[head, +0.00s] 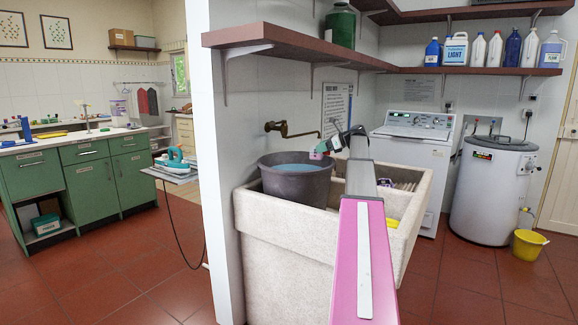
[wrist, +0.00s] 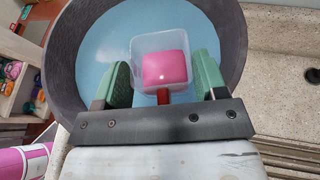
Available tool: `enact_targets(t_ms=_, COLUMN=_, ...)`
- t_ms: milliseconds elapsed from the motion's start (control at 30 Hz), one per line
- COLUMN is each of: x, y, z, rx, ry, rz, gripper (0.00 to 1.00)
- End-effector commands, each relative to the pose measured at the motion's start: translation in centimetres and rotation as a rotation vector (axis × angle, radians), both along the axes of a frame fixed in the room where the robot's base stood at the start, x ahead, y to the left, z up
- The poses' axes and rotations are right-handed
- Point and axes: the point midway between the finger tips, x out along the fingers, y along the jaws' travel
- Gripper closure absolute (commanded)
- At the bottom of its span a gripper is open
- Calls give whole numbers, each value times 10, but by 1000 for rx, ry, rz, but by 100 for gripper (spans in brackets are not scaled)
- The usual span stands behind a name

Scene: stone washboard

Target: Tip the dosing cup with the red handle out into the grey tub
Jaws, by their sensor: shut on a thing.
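The dosing cup (wrist: 150,48) is a clear, squarish cup with pink contents in it and a short red handle (wrist: 163,97). My gripper (wrist: 162,78), with green fingers, is shut on the cup, one finger to each side by the handle. In the head view my gripper (head: 333,146) is over the right part of the grey tub (head: 295,186), with the pink of the cup (head: 317,155) just visible. The round, dark grey tub (wrist: 62,62) holds blue liquid and lies beneath the cup in the wrist view. The cup's exact tilt is hard to tell.
The tub stands in a pale stone sink (head: 290,235), below a brass wall tap (head: 285,129). A wooden shelf (head: 300,54) runs above. The washing machine (head: 408,150) and white boiler (head: 490,190) stand behind, right. A white wall edge (head: 215,170) is close on the left.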

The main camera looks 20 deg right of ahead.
Motion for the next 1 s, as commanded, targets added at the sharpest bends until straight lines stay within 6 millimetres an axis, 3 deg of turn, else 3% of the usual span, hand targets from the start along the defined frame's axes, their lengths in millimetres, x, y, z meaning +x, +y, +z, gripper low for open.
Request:
enact_targets(t_ms=467, x=-2, y=-3, z=-2, rx=-14, ry=-6, rz=-9, gripper=58)
enact_targets(t_ms=867, x=-10, y=15, z=-21, rx=-167, ry=-71, rz=-8, gripper=58)
enact_targets(t_ms=1000, x=-13, y=23, z=-16, rx=-233, ry=-101, rz=-8, gripper=58)
